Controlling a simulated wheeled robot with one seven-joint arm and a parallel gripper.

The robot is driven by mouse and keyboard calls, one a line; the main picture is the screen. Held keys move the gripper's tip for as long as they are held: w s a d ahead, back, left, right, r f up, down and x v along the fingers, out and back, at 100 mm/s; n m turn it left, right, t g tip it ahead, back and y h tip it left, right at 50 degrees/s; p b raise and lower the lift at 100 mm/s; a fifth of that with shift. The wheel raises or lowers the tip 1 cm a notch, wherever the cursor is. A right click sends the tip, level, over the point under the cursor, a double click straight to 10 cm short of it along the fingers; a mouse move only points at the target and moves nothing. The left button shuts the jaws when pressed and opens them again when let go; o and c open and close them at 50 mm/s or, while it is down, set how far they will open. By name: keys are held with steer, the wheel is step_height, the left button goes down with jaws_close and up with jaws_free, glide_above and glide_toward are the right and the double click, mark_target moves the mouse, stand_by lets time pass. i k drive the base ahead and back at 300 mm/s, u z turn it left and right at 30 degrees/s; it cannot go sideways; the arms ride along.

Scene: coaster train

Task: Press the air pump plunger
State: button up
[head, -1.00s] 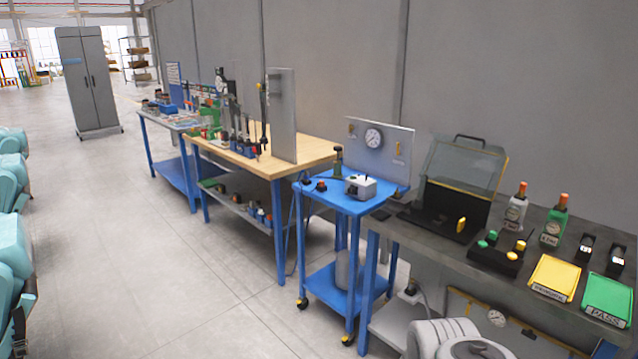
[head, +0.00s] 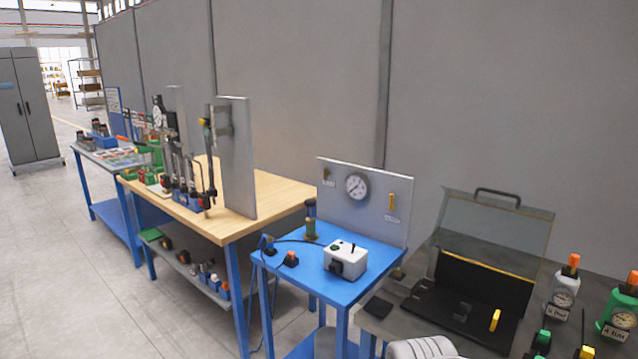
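A small upright hand pump stands at the back left of the blue cart's top (head: 296,268), in front of the gauge panel. It appears to be the air pump, with a green-brown body (head: 311,230) and a dark plunger knob (head: 310,203) above it. The knob stands clear above the body. A dark hose runs from near the pump toward a white box (head: 345,260). My gripper is not in view; only a white rounded part of my arm shows at the bottom edge, in front of the cart and apart from the pump.
Left is a wooden-topped bench (head: 262,200) with tools and an upright plate. Right is a dark bench with an open black case (head: 470,300) and labelled bottles (head: 565,285). Floor at left is clear.

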mark_target(310, 202)
steer(key=u, duration=0.85)
steer(key=i, duration=1)
steer(key=u, duration=0.7)
steer(key=i, duration=1.3)
steer(key=z, duration=0.35)
